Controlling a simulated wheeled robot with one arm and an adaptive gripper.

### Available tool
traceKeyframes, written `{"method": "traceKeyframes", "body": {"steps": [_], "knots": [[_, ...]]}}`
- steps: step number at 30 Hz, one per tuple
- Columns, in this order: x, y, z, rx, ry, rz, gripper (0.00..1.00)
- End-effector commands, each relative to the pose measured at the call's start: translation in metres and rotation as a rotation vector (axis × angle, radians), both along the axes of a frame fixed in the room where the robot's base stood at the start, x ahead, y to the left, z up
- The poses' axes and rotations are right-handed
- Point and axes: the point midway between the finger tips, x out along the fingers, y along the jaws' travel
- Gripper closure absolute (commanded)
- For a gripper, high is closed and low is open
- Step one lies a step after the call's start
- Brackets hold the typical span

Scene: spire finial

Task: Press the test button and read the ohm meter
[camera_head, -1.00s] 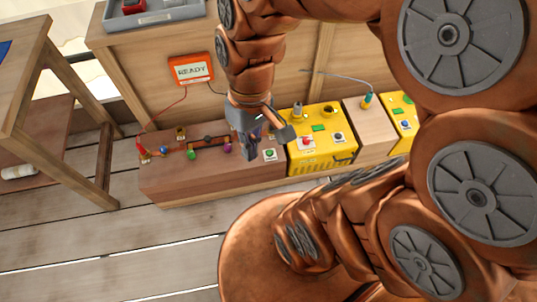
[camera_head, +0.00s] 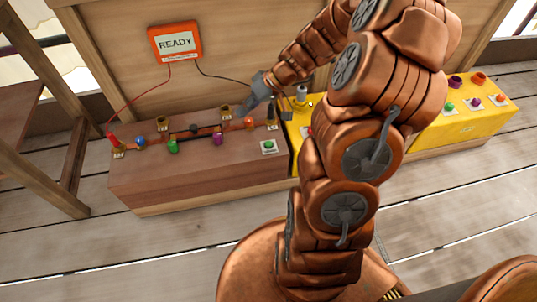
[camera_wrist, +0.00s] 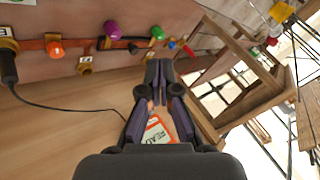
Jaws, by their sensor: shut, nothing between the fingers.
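The ohm meter (camera_head: 175,43) is an orange-framed box on the wooden back panel, and its white screen reads READY. It also shows in the wrist view (camera_wrist: 157,131), partly behind my fingers. A green button (camera_head: 268,146) on a white plate sits at the right front of the brown bench; its label is too small to read. My gripper (camera_head: 244,112) is shut and empty, above the back of the bench, behind and left of that button. In the wrist view my fingers (camera_wrist: 159,68) are together and point past the meter. The button is not visible there.
A bar with coloured knobs, such as a purple one (camera_head: 217,139), runs along the bench. A red probe (camera_head: 113,141) stands at its left end and a black probe (camera_head: 271,114) at its right, both wired. A yellow box (camera_head: 465,115) is partly behind my arm.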

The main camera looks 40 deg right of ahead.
Motion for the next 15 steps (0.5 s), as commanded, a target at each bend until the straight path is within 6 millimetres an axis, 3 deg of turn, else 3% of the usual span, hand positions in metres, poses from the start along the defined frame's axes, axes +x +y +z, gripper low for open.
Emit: {"method": "traceKeyframes", "body": {"steps": [1,6,10,15], "knots": [[0.005,-0.018,-0.037,0.004,-0.021,-0.033,1.00],[0.016,-0.068,-0.094,-0.001,-0.085,-0.111,1.00],[0.017,-0.092,-0.121,-0.010,-0.112,-0.151,1.00],[0.018,-0.106,-0.133,-0.020,-0.128,-0.172,1.00]]}}
